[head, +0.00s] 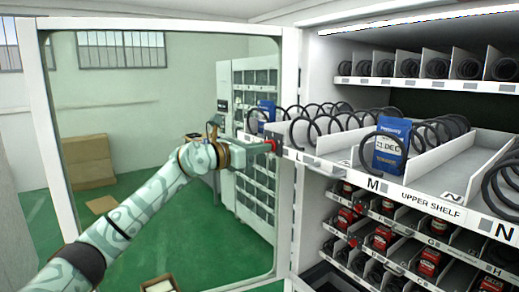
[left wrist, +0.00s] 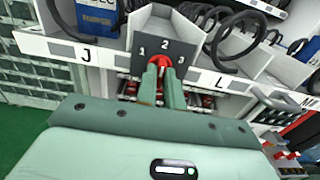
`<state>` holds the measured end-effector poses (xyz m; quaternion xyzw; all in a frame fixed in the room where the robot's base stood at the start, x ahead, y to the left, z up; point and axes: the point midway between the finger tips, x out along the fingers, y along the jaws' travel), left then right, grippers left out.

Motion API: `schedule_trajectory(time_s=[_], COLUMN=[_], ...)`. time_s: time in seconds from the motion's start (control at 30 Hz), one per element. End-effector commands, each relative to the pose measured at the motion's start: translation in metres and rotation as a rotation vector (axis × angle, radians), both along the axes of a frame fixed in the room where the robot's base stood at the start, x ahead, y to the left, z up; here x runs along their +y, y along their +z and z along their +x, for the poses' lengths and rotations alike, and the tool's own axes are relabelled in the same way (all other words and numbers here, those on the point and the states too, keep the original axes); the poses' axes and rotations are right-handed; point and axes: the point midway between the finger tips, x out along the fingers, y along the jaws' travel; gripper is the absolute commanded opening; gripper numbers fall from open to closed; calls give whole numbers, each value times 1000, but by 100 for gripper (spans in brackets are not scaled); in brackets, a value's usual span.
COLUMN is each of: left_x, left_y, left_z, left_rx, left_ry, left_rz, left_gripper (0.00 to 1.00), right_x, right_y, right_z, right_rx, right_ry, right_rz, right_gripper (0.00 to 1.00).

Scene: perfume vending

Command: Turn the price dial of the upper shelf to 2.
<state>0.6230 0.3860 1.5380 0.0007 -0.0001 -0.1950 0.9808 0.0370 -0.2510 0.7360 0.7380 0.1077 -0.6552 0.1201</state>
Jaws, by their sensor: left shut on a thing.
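The upper shelf (head: 433,197) is pulled out at the right of the head view, with its name label on the front edge. Its price dial is a red knob (left wrist: 157,62) on a dark plate (left wrist: 178,49) marked 1, 2 and 3, between labels J and L. My left gripper (left wrist: 163,88) is shut on the red knob, its two fingers on either side of it. In the head view the left gripper (head: 266,147) reaches the shelf's front left corner. The fingers partly hide the knob, so its exact setting is hard to tell. My right gripper is not in view.
Blue boxes (head: 391,145) stand among black coils on the upper shelf. A lower shelf (head: 415,226) holds red items just beneath, and another shelf (head: 430,84) with coils is above. The open glass door (head: 40,110) is at the left, behind my left arm.

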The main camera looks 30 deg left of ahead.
Motion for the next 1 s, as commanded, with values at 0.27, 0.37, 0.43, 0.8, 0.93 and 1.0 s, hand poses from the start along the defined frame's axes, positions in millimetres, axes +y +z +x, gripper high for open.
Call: schedule_trajectory(time_s=[0.27,0.37,0.43,0.8,0.93,1.0], left_x=[0,0,0,16,31,39], left_y=[0,0,0,-6,-10,-13], left_z=[0,0,0,-34,-69,-88], left_rx=[1,1,1,3,5,8], left_ry=[0,0,0,4,5,5], left_rz=[-1,-1,-1,4,7,8], left_gripper=[31,31,31,31,31,31], right_x=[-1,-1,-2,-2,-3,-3], right_y=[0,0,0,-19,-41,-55], right_z=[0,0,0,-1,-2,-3], right_rx=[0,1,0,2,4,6], right_ry=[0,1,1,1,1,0], right_rz=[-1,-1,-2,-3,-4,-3], right_gripper=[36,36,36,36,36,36])
